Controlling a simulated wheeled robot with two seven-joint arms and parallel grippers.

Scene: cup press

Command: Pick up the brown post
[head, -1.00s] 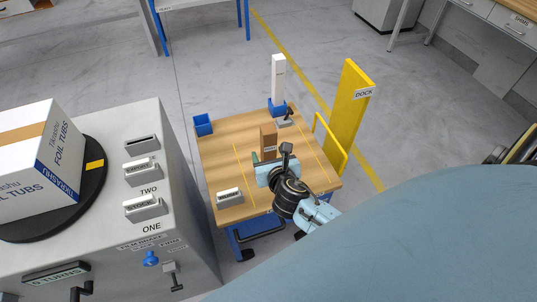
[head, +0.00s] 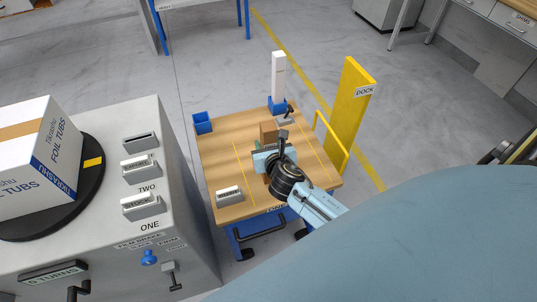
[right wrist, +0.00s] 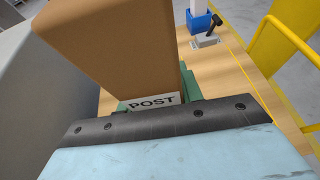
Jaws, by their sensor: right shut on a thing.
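The brown post (head: 268,131) stands on the wooden cart top, about mid-table in the head view. In the right wrist view the brown post (right wrist: 115,45) fills the upper middle, with a white POST label low on its near face. My right gripper (head: 268,150) is at the post and shut on it. Its dark-edged front covers the lower part of the post in the wrist view, so the post's foot is hidden. Green pieces (right wrist: 190,86) show beside the post near the label. My left gripper is not in view.
On the cart (head: 221,160) are a blue bin (head: 202,123), a white column in a blue base (head: 279,78), a grey clamp-like fixture (head: 286,121) and a grey labelled block (head: 229,196). A yellow DOCK panel (head: 350,110) and rail stand right. A grey cabinet (head: 110,220) stands left.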

